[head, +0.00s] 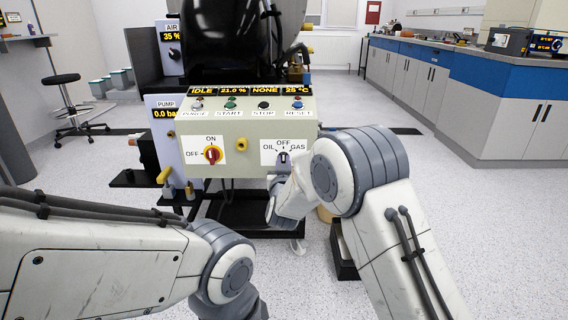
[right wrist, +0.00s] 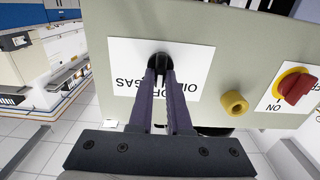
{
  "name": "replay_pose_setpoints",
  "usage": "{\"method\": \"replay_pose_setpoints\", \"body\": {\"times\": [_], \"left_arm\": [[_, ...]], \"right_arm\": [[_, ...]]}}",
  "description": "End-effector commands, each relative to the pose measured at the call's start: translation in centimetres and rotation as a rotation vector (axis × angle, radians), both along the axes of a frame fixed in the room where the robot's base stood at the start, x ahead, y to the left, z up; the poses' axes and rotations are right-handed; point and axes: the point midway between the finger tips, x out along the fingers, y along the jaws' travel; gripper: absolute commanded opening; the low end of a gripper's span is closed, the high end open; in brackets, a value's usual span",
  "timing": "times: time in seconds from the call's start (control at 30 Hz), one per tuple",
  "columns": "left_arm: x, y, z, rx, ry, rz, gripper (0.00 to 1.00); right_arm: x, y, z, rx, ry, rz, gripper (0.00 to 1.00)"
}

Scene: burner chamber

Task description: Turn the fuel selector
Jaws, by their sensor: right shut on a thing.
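The fuel selector (right wrist: 159,58) is a small black knob on a white plate marked OIL, OFF and GAS, on the beige control panel (head: 245,127). In the head view the plate (head: 268,158) is at the panel's lower right, partly covered by my right arm. My right gripper (right wrist: 160,72) is shut on the selector, with its two dark fingers on either side of it. The right wrist view is upside down, and the fingers hide most of the knob. I cannot tell which mark it points to. My left gripper is out of the picture; only its arm shows.
A red and yellow ON/OFF switch (head: 212,154) and a yellow round fitting (head: 242,144) are left of the selector. A row of buttons, PURGE, START, STOP and RESET (head: 298,105), runs along the panel's top under displays including IDLE. A counter (head: 520,90) stands at the right.

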Motion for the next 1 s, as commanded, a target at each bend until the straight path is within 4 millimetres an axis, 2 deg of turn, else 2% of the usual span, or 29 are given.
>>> {"method": "replay_pose_setpoints", "body": {"times": [0.23, 0.27, 0.3, 0.33, 0.73, 0.87, 1.0], "left_arm": [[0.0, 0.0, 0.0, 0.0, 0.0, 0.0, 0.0], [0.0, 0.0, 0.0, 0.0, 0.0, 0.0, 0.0], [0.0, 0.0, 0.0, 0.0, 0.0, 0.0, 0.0], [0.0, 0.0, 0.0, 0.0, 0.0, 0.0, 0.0], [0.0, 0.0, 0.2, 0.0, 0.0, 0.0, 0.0], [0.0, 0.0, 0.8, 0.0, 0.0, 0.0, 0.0], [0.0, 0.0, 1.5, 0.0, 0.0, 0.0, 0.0]], "right_arm": [[-0.1, 0.0, -0.1, -0.001, 0.002, 0.001, 0.0], [-0.1, 0.0, -0.1, -0.001, 0.002, 0.001, 0.2], [-0.1, 0.0, -0.1, -0.001, 0.002, 0.001, 0.35], [-0.1, 0.0, -0.1, -0.001, 0.002, 0.001, 0.46], [-0.5, 0.0, 0.0, -0.001, 0.002, 0.001, 0.46], [-2.2, 0.1, 0.1, -0.002, 0.004, 0.002, 0.46], [-5.1, 0.1, 0.2, -0.003, 0.004, 0.004, 0.46]]}}
